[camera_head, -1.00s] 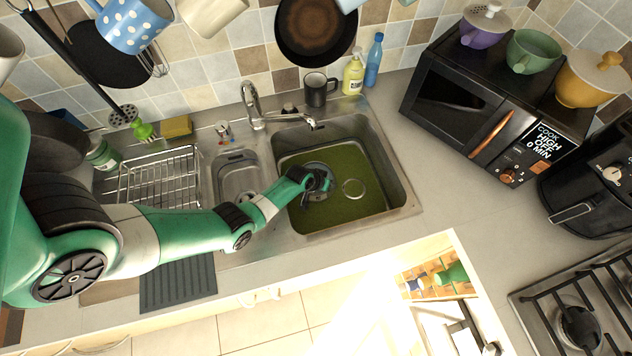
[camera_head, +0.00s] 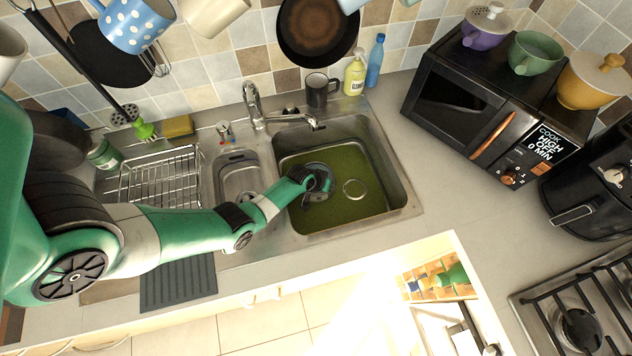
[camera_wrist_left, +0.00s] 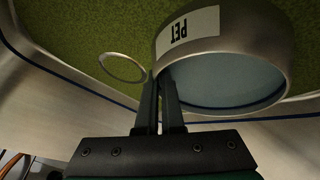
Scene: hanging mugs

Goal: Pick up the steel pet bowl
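The steel pet bowl (camera_head: 316,196) is in the large sink basin, partly covered by my left gripper (camera_head: 322,184) in the head view. In the left wrist view the bowl (camera_wrist_left: 240,40) shows a white label reading PET, upside down, and its grey inside. My left gripper's fingers (camera_wrist_left: 160,88) are close together, one on each side of the bowl's rim, with the wall pinched between them. The bowl looks tilted; I cannot tell whether it is clear of the basin floor. My right gripper is not in view.
The sink (camera_head: 405,205) has a green floor with a drain ring (camera_head: 354,189). A faucet (camera_head: 254,108), dark mug (camera_head: 318,92) and yellow bottle (camera_head: 354,76) stand behind it. A wire dish rack (camera_head: 160,180) is left. Bare counter (camera_head: 440,190) lies right, before the microwave.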

